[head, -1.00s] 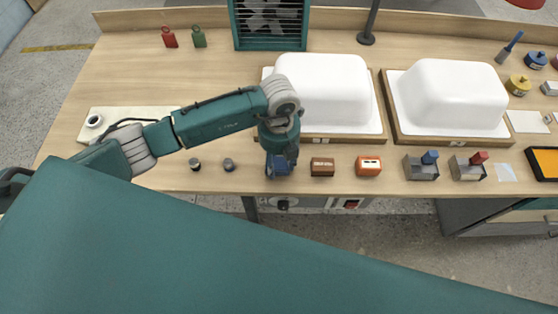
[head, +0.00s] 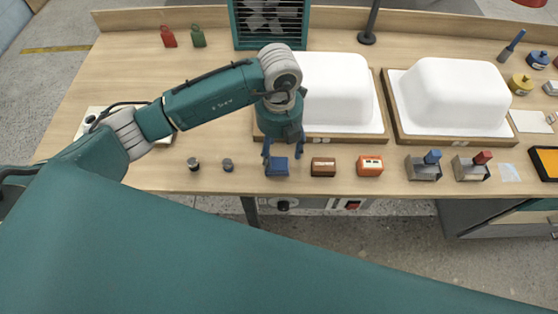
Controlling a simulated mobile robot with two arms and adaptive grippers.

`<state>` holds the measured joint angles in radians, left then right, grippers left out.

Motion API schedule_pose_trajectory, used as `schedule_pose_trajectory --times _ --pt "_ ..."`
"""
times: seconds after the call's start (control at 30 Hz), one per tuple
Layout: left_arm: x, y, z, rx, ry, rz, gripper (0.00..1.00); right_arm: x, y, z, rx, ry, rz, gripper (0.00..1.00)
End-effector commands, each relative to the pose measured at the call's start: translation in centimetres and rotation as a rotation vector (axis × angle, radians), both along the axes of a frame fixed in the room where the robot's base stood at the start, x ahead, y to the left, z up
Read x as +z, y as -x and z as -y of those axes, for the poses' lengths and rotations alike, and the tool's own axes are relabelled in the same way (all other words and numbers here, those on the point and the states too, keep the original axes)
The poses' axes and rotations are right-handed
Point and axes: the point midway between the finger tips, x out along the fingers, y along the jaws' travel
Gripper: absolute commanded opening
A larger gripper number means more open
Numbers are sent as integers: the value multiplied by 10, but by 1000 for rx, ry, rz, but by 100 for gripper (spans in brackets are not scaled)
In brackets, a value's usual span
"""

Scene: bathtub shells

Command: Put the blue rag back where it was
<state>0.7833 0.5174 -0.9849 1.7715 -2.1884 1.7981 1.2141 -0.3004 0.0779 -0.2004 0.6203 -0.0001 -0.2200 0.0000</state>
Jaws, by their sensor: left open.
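The blue rag (head: 277,167), a small dark blue block-like piece, lies near the table's front edge, left of a brown block. My left gripper (head: 283,152) points down just behind and above it. Its two blue fingers are spread apart, with nothing seen between them. The rag looks clear of the fingers, though the height gap is hard to judge. My right gripper is out of view.
A brown block (head: 323,167) and an orange block (head: 370,166) sit close right of the rag. Two small dark knobs (head: 193,164) (head: 228,165) stand left. White tub shells (head: 335,90) (head: 455,95) on wooden boards fill the area behind. The left tabletop is mostly clear.

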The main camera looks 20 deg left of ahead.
Motion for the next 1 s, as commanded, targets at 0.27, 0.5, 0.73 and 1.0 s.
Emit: schedule_pose_trajectory --times 0.27,0.5,0.73,1.0 --pt "47 -2 0 0 1 2 63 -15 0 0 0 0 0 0" --pt "59 -1 0 0 0 -1 63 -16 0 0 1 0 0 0" --pt "59 -1 0 0 0 -1 63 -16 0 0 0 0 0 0" --pt "58 0 3 -6 11 -3 63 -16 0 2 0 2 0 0"
